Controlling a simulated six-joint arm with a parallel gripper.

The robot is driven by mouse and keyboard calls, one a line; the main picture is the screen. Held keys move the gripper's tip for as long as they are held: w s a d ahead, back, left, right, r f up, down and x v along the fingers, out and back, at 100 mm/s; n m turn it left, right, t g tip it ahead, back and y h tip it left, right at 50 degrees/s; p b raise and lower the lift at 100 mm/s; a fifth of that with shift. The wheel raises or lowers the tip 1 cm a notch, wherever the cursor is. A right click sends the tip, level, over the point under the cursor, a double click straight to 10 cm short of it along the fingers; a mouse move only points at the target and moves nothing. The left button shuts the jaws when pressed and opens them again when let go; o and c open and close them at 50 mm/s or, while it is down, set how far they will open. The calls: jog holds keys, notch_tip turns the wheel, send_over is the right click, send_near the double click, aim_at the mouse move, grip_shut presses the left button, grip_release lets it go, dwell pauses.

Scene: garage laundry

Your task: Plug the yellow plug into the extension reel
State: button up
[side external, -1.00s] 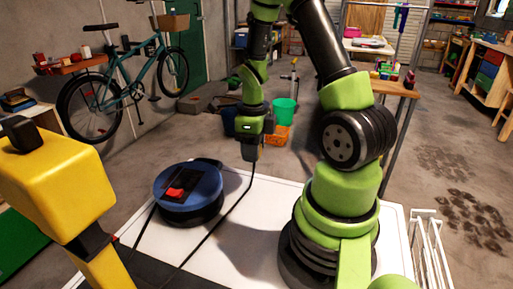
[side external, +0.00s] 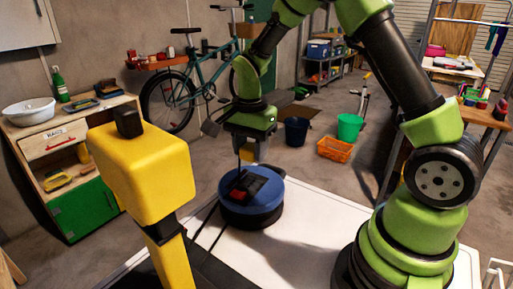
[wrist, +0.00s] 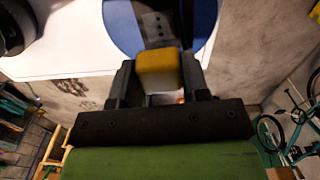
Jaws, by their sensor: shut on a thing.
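The extension reel (side external: 262,207) is a round blue drum with a dark socket panel and a red part on top, standing on the white worktop. My gripper (side external: 248,158) is above the reel, pointing down. It is shut on the yellow plug (side external: 249,153), with a gap between them and the reel top. In the wrist view the plug (wrist: 158,70) sits between the jaws (wrist: 160,82), and the blue reel (wrist: 122,25) with its dark socket panel (wrist: 157,20) lies beyond it. The plug's prongs are hidden there.
A big yellow block on a post (side external: 140,175) stands in the left foreground. Dark cable (side external: 204,232) crosses the white worktop (side external: 300,235). The worktop right of the reel is clear up to my arm's base. Buckets (side external: 349,127) and an orange crate (side external: 335,149) are on the floor behind.

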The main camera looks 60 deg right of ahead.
aim_at(251, 146)
jog(key=shift+f, duration=2.9)
jog(key=shift+f, duration=0.55)
jog(key=o, duration=1)
jog(key=shift+c, duration=0.2)
notch_tip(251, 146, up, 9)
jog(key=shift+r, duration=0.45)
